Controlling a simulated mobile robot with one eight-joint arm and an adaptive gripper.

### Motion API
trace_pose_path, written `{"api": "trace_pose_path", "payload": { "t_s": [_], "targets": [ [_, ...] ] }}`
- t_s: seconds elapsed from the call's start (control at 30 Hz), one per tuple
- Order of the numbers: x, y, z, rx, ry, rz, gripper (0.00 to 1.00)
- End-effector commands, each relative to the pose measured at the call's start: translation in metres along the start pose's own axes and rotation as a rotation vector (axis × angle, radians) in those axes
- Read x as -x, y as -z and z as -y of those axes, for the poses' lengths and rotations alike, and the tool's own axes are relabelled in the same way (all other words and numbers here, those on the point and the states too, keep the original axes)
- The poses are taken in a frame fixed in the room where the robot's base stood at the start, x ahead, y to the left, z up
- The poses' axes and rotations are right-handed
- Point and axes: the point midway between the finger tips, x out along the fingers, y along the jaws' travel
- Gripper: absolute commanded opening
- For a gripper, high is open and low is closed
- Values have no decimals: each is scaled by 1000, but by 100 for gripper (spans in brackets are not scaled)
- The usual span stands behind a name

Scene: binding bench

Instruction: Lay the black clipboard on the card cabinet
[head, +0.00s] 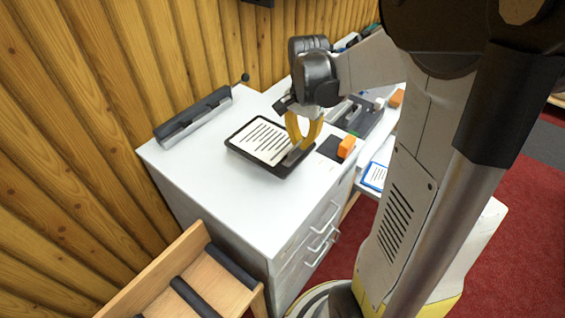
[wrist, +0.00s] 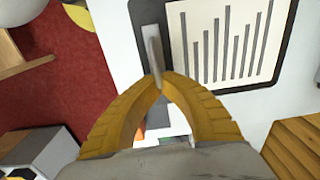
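The black clipboard (head: 233,147), with a lined white sheet on it, is flat over the white top of the card cabinet (head: 213,200). I cannot tell whether its whole underside touches the top. My gripper (head: 298,147) is at the clipboard's right end, with its yellow fingers closed together on the metal clip. In the wrist view the fingertips (wrist: 162,78) meet at the upright clip (wrist: 152,45), and the clipboard's sheet (wrist: 225,40) shows beside them. The fingers hide part of the clip.
A dark rail-like holder (head: 193,115) stands along the cabinet's back left edge. An orange block (head: 346,146) and a dark pad lie right of the clipboard. A wooden rack (head: 205,275) stands in front. The cabinet's front left top is clear. Wooden wall behind.

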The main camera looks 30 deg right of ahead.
Motion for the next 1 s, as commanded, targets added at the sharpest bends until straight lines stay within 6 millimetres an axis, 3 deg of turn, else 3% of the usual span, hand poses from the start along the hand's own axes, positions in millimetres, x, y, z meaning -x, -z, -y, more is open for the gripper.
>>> {"api": "trace_pose_path", "payload": {
  "t_s": [0.03,0.2,0.37,0.6,0.93,0.97,1.0],
  "targets": [
    [-10,-8,10,5,0,0,0],
    [-23,-23,28,1,0,0,0],
    [-30,-26,31,-1,0,0,0],
    [-65,-26,31,-1,0,0,0],
    [-67,-26,30,-1,0,0,0],
    [-67,-26,30,-1,0,0,3],
    [-67,-26,30,-1,0,0,15]
  ]
}}
